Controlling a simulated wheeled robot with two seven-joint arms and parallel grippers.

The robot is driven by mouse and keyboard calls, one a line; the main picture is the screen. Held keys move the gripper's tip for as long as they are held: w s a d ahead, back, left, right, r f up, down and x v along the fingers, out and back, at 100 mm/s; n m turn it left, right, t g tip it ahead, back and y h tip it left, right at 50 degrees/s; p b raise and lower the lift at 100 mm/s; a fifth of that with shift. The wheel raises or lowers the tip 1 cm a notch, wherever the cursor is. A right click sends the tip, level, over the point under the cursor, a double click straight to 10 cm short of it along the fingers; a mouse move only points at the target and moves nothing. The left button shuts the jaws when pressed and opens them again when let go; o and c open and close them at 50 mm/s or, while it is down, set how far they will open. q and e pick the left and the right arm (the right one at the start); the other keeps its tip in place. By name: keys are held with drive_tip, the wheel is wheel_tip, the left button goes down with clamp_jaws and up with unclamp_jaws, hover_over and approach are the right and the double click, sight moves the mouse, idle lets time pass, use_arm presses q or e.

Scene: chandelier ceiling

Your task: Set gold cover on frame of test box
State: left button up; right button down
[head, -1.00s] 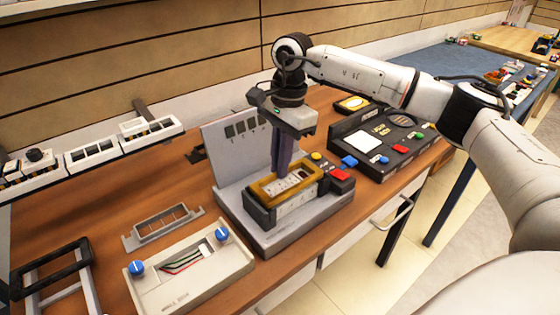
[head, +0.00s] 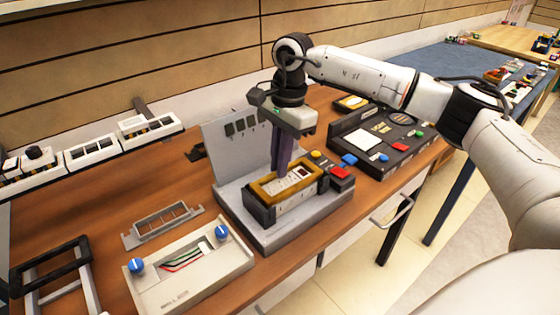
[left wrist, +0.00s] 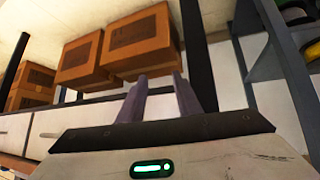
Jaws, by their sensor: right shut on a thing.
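The test box (head: 292,212) stands on a grey base with an upright back panel, near the middle of the table in the head view. The gold cover (head: 262,192), a rectangular rim with an open middle, lies level over the box's top frame. Whether it is fully seated I cannot tell. My right gripper (head: 280,173) points down at the cover's far long side and is shut on it. The fingertips are partly hidden there. My left gripper (left wrist: 160,88) shows only in the left wrist view, with its fingers apart and nothing between them.
A beige panel with blue knobs (head: 190,265) and a grey slotted frame (head: 162,225) lie left of the test box. A dark control console (head: 385,142) stands to its right. White modules (head: 92,152) line the wall side. Orange boxes (left wrist: 140,42) show beyond my left gripper.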

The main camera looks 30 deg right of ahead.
drive_tip(key=shift+s+a+f, duration=0.1)
drive_tip(key=shift+s+f, duration=0.1)
drive_tip(key=shift+f, duration=0.25)
drive_tip(key=c, duration=1.8)
unclamp_jaws()
drive_tip(key=shift+r+p, duration=0.75)
drive_tip(key=shift+r, duration=0.2)
drive_tip(key=shift+w+r+p, duration=0.15)
drive_tip(key=shift+r+p, duration=1.35)
drive_tip(key=shift+r, duration=0.8)
